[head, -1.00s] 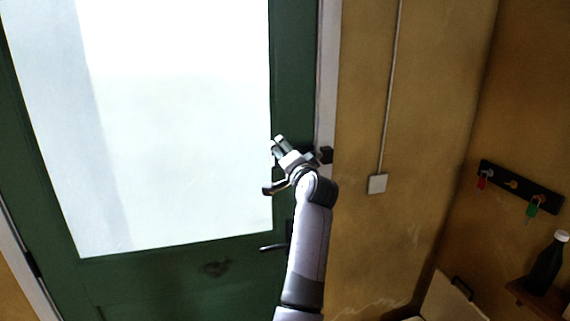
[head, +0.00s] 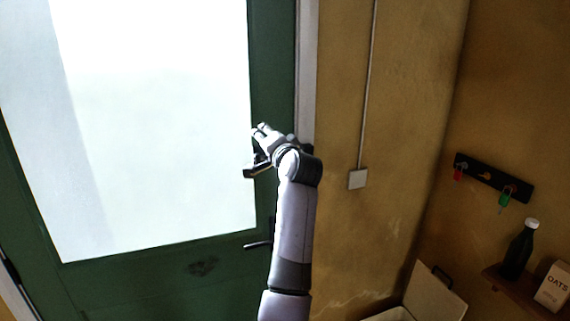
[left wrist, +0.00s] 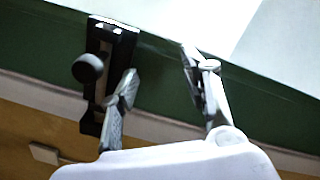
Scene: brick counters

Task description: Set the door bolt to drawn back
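The green door (head: 150,285) with its bright pane fills the left of the head view. My left gripper (head: 257,150) is at the door's right edge, above the lever handle (head: 258,245), and covers most of the door bolt there. In the left wrist view the door bolt (left wrist: 105,45) is a black fitting with a round dark knob (left wrist: 88,68). My left gripper (left wrist: 162,82) is open, with green door showing between its fingers. Its left finger overlaps the fitting in the picture, and the knob lies left of that finger, outside the gap. Contact cannot be told. My right gripper is out of view.
A yellow wall with a switch box (head: 357,179) lies right of the door frame. Further right are a key rack (head: 492,178), a dark bottle (head: 520,250) and an oats box (head: 553,287) on a shelf. A pale open-lidded box (head: 436,293) stands low in the corner.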

